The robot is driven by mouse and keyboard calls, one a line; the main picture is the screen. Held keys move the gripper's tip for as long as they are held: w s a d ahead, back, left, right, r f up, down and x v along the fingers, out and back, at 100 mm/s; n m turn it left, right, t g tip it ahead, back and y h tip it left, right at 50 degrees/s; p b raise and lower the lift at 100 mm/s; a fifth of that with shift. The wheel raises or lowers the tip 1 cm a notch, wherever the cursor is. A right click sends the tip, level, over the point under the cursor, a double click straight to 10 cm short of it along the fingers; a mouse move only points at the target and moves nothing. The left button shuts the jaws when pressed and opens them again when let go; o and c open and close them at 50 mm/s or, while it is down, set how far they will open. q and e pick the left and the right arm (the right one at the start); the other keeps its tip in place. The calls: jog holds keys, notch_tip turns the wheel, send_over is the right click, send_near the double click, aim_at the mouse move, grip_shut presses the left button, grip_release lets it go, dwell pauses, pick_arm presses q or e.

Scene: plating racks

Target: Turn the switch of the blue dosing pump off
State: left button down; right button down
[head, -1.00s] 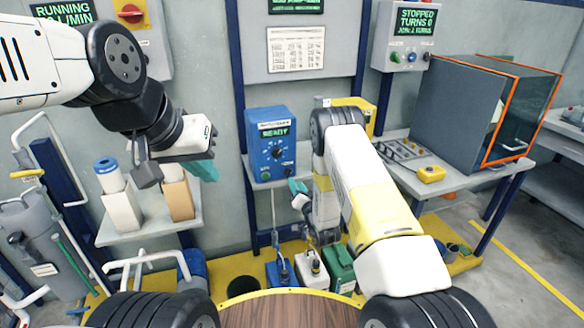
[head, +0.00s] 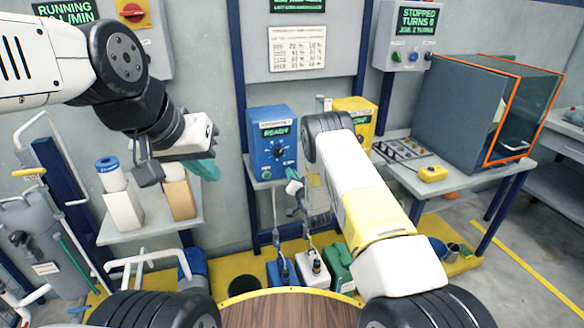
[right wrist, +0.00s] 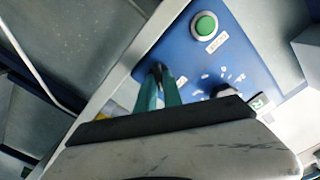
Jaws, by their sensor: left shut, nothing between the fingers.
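The blue dosing pump (head: 262,149) stands on a small wall shelf in the head view, with a lit "READY" display, a dark dial (head: 277,151) and a green button (head: 266,176). My right gripper (head: 291,178) is at its lower right corner, partly hidden by my arm. In the right wrist view the teal fingers (right wrist: 159,72) are close together over the blue panel, beside the green button (right wrist: 204,25) and black dial (right wrist: 226,91). The switch is not clearly visible; contact cannot be told. My left gripper (head: 207,170) is shut and empty, left of the pump.
A yellow pump (head: 358,115) stands behind my right arm. Several canisters (head: 313,268) stand on the floor below, with tubes rising. A side shelf (head: 150,230) holds bottles at left. A bench (head: 480,180) with a dark cabinet (head: 455,110) is at right.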

jog(key=shift+n, duration=0.3)
jog(key=shift+s+a+n, duration=0.1)
jog(key=shift+a+n, duration=0.05)
jog(key=shift+n, duration=3.15)
jog(key=shift+a+n, duration=0.15)
jog(key=shift+n, duration=3.15)
jog(key=c, duration=1.5)
grip_release()
